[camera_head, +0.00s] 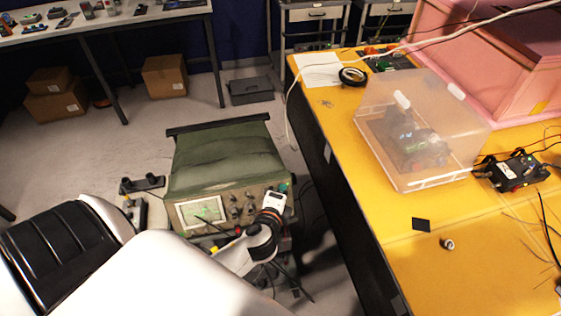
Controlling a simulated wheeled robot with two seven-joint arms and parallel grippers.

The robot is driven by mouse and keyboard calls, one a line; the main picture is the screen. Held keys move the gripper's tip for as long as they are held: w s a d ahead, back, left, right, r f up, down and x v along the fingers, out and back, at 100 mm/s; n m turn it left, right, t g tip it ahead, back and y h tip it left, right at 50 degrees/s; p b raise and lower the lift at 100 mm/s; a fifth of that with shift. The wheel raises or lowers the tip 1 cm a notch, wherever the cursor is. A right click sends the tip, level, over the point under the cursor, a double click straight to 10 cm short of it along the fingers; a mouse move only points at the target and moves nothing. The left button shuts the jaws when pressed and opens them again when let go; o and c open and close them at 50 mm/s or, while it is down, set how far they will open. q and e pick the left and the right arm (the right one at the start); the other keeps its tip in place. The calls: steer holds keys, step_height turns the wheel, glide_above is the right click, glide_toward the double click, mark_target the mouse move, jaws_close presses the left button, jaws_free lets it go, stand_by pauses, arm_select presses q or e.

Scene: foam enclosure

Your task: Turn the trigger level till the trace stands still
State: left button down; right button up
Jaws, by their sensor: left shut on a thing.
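The oscilloscope (222,160) has a green case and stands left of the yellow table, its front panel facing me. Its screen (201,211) at the left of the panel shows a green trace; one frame cannot tell whether it moves. Several knobs (235,211) sit right of the screen. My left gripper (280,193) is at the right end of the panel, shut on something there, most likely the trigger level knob. The gripper body covers that spot, so the fingertips and the held part are mostly hidden. My right gripper does not show.
The yellow table (400,240) fills the right side, with a clear plastic box (420,130), a small black device (515,171) and a pink foam enclosure (490,60). Cables hang near its edge. Cardboard boxes (164,76) lie under a far bench.

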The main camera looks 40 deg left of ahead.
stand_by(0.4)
arm_select(q)
steer(key=c, duration=1.5)
jaws_free()
steer(key=shift+o, duration=0.2)
steer(key=shift+s, duration=0.1)
steer(key=b+v, duration=0.2)
steer(key=v, duration=1)
steer(key=shift+f, duration=0.1)
